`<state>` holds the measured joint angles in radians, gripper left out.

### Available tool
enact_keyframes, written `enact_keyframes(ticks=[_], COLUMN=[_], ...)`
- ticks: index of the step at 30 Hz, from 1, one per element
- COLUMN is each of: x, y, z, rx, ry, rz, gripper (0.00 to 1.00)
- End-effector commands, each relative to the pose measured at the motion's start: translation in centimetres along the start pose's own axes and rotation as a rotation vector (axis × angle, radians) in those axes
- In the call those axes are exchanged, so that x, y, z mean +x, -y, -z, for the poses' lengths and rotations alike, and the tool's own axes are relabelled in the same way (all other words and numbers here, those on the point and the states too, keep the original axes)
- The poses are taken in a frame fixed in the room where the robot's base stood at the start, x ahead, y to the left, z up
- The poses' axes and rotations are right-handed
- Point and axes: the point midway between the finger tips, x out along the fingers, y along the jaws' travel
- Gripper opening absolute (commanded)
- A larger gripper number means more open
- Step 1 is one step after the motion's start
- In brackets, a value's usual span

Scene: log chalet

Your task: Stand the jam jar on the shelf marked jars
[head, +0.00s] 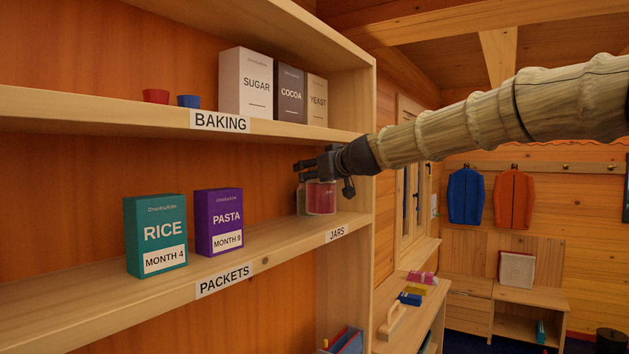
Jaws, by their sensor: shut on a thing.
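The jam jar (321,198), clear with red contents, is upright at the right end of the middle shelf, above the label marked jars (336,233). My gripper (322,178) reaches in from the right and is shut on the jar's upper part, which the dark fingers hide. The jar's base is at or just above the shelf board (285,240); I cannot tell whether it touches. A second, paler jar (301,201) shows partly behind it on the left.
A purple pasta box (219,222) and a teal rice box (156,236) stand left on the same shelf, with bare board between pasta and jars. The upper baking shelf (285,130) is above my gripper. The side panel (359,195) is close on the right.

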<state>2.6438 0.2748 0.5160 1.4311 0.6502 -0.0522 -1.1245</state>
Motion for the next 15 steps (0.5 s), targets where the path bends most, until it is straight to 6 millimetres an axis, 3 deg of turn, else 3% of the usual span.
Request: enact_keyframes(ticks=[13,15], x=[2.3,2.4], y=[-1.8,-1.9], z=[0.6,-0.3], rx=[0.000,0.004], ry=[-0.002,-0.001], rz=[0.000,0.000], gripper=[0.12,0.12])
